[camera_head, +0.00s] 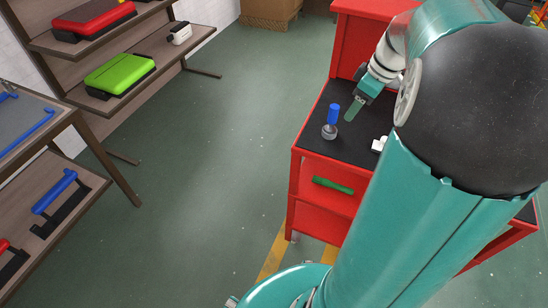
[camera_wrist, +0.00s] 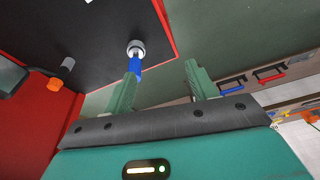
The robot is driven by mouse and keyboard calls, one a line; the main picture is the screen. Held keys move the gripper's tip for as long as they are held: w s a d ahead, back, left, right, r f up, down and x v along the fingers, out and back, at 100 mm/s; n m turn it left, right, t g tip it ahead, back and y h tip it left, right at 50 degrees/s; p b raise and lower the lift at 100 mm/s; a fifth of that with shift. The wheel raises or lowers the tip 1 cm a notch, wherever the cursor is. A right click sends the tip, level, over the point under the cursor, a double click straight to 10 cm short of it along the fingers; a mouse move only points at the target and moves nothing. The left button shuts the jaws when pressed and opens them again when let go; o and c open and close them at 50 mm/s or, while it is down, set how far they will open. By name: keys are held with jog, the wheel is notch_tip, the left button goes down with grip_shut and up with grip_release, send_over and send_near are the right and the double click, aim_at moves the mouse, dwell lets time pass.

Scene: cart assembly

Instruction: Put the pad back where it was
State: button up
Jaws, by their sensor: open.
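No thing in view is clearly the pad. A blue-handled tool with a round grey base (camera_head: 333,114) stands upright on the black top of the red cart (camera_head: 310,164). In the wrist view its blue handle (camera_wrist: 135,68) shows near the left fingertip; I cannot tell whether they touch. My gripper (camera_head: 354,108) is just right of the handle in the head view. In the wrist view my gripper (camera_wrist: 163,72) has its two green fingers wide apart, with nothing held between them.
A white part (camera_head: 379,145) lies on the cart top, partly hidden by my arm. Left shelves hold a red case (camera_head: 92,18), a green case (camera_head: 120,73) and a blue-handled part (camera_head: 54,192). The floor between is clear.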

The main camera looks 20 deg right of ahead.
jog(key=s+a+r+m+t, duration=0.1)
jog(key=s+a+m, duration=0.2)
jog(key=a, duration=1.1)
jog(key=s+a+r+m+t+h, duration=0.1)
jog(key=s+a, duration=0.5)
jog(key=a, duration=0.8)
jog(key=shift+s+r+m+t+h, duration=0.3)
jog(key=shift+s+r+m+t, duration=0.15)
jog(key=shift+r+m, duration=0.35)
jog(key=shift+f, duration=0.15)
jog(key=c, duration=0.5)
jog(key=shift+o, duration=0.2)
jog(key=shift+d, duration=0.15)
jog(key=shift+d, duration=0.1)
